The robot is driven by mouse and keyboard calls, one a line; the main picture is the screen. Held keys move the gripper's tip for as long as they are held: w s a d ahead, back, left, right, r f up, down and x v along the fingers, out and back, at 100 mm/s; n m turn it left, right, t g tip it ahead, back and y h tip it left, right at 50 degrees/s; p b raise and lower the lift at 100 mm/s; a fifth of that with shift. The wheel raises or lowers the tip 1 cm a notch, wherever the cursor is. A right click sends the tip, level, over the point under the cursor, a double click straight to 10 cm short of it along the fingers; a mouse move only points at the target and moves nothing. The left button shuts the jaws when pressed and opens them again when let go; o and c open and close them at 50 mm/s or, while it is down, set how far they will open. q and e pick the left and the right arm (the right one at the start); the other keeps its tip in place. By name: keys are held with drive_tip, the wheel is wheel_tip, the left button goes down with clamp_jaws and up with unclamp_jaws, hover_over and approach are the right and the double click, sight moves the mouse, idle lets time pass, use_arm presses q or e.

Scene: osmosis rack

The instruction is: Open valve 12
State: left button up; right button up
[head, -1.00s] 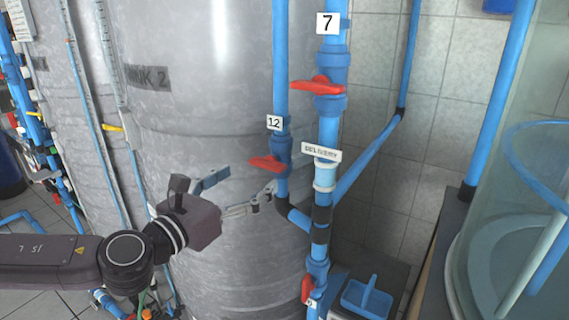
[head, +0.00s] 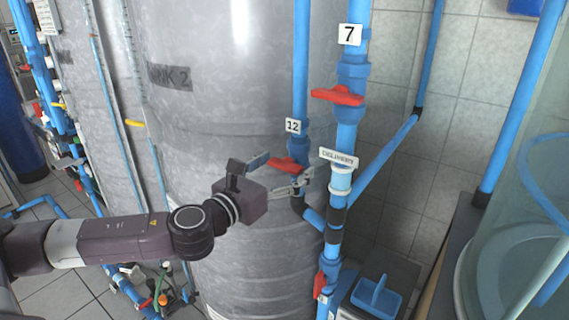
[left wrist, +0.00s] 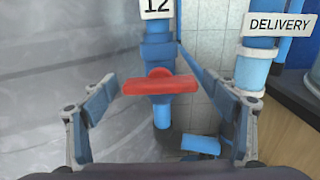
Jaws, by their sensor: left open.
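Valve 12 has a red handle (head: 288,164) on a vertical blue pipe (head: 300,60), under a white tag marked 12 (head: 293,126). In the left wrist view the red handle (left wrist: 160,86) lies crosswise to its pipe, level, below its tag (left wrist: 157,8). My left gripper (head: 281,172) is open in front of the valve. In the left wrist view its two fingers (left wrist: 163,110) stand apart, one on each side of the handle, with gaps on both sides. I see no contact. In the head view the gripper partly covers the valve. My right gripper is not in view.
A DELIVERY tag (head: 338,158) marks a thicker blue pipe just right of valve 12. Valve 7's red handle (head: 338,96) is above it, and another red handle (head: 320,285) is low down. The large grey tank (head: 210,110) stands close behind and left.

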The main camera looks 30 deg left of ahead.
use_arm(q)
drive_tip(key=c, duration=1.2)
drive_tip(key=shift+o, duration=0.2)
drive_tip(key=n+b, duration=0.1)
drive_tip(key=n, duration=0.2)
drive_tip(key=shift+f+n, duration=0.1)
drive_tip(key=shift+n, duration=0.3)
drive_tip(key=n+b, duration=0.1)
drive_tip(key=n, duration=0.4)
drive_tip(key=n+b, duration=0.1)
drive_tip(key=n, duration=0.4)
drive_tip(key=shift+n+b, duration=0.4)
drive_tip(key=shift+n, duration=1.7)
